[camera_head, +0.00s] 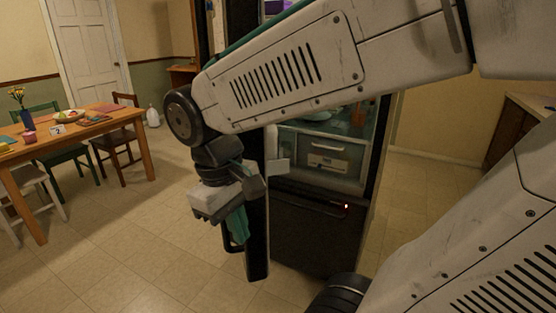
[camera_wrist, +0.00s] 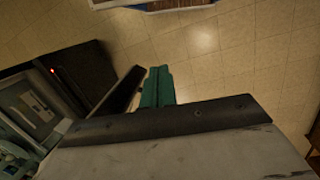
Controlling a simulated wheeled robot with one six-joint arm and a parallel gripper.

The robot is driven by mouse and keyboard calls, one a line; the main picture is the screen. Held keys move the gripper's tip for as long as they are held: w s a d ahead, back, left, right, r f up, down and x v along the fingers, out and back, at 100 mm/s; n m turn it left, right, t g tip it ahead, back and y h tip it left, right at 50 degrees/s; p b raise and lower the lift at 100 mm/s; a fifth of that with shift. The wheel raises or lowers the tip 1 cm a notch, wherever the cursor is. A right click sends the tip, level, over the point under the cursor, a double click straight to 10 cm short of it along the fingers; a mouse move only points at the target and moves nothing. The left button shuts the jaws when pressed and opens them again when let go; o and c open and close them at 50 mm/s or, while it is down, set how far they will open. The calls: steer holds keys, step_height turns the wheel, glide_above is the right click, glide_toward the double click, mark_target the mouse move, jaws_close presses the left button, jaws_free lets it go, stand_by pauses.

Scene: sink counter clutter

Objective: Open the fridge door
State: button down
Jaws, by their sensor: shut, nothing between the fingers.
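The fridge (camera_head: 318,235) stands in the middle of the head view, with a dark lower front and a small red light. Its upper compartment is open to view, showing a pale drawer (camera_head: 328,158) and shelves. The fridge door (camera_head: 257,235) is swung open and seen nearly edge-on, with part of its dark handle low on its left side. My gripper (camera_head: 237,228) has teal fingers, shut and empty, pointing down just left of the door. In the wrist view, the fingers (camera_wrist: 157,88) are beside the dark door edge (camera_wrist: 124,92); contact is unclear. My arm hides the upper fridge.
A wooden dining table (camera_head: 140,143) with chairs, a vase and dishes stands at the left. A white door (camera_head: 88,45) is at the back. A counter (camera_head: 520,125) is at the right. The tiled floor between table and fridge is clear.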

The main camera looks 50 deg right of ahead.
steer(key=w+d+r+m+t+y, duration=0.1)
steer(key=d+r+m+t+y, duration=0.15)
steer(key=d, duration=0.85)
steer(key=w+d+r+m+t+y, duration=0.2)
steer(key=d+r+m+y, duration=0.15)
steer(key=d, duration=0.65)
steer(key=w+d+r+m+t+y, duration=0.1)
steer(key=d+r+m+t+y, duration=0.15)
steer(key=d, duration=0.85)
steer(key=a+r+x, duration=0.2)
steer(key=x, duration=1.1)
steer(key=shift+w+a+f+n, duration=0.25)
steer(key=shift+a+f+n, duration=0.05)
steer(key=shift+n, duration=0.05)
steer(key=shift+y, duration=0.25)
